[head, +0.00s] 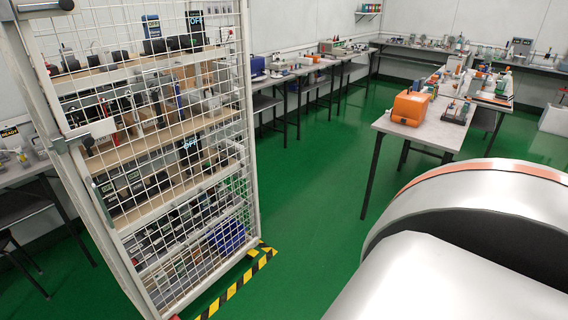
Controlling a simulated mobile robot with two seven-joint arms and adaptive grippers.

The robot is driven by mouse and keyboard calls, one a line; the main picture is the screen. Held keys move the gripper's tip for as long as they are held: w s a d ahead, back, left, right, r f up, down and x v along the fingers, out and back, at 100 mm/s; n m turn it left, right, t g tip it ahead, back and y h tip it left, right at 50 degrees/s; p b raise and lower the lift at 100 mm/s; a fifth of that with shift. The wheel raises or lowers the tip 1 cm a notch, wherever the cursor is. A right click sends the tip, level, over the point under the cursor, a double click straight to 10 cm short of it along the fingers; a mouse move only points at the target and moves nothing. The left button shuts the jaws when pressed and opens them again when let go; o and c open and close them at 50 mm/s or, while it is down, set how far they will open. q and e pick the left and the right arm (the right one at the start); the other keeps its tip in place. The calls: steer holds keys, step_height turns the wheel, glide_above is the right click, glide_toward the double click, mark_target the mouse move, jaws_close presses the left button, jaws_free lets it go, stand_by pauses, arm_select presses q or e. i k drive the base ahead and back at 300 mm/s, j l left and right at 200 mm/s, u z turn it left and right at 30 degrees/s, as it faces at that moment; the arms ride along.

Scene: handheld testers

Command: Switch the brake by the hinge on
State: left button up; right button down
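A white wire-mesh cage (249,130) stands at the left, with several shelves behind its mesh. Neither of my grippers is in view. A large silver arm part of mine fills the lower right.
Black-and-yellow tape (234,289) marks the green floor (310,215) at the cage's foot. A bench (392,126) with an orange device (410,108) stands at the right. More benches line the back walls, and another table (20,172) stands left of the cage. The middle floor is clear.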

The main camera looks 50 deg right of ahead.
mark_target(253, 252)
steer(key=z, duration=1.3)
steer(key=i+l, duration=0.1)
steer(key=i, duration=0.35)
steer(key=i+l, duration=0.15)
steer(key=i, duration=0.3)
steer(key=i+l, duration=0.1)
steer(key=i, duration=0.3)
steer(key=u, duration=1.2)
